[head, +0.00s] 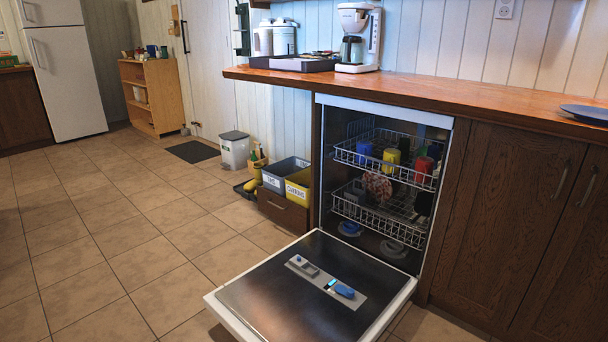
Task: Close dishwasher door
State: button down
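The dishwasher door (260,300) is fully open. It lies about level, out from the bottom of the dishwasher, with its dark inner side up and a pale rim around it. A detergent panel with a blue piece (342,289) is set in that inner side. The dishwasher (385,103) is built in under the wooden counter. Its upper rack (350,158) holds blue, yellow and red cups, and its lower rack (355,212) holds dishes. Both racks appear to be inside the cavity. My gripper is not in view.
Bins labelled for sorting (287,172) and a drawer box (283,211) stand left of the dishwasher. Wooden cabinets (495,220) are on its right. The tiled floor (110,240) at left is clear.

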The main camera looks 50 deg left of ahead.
aim_at(276, 299)
jog(key=u, duration=1.3)
jog(key=i, duration=1)
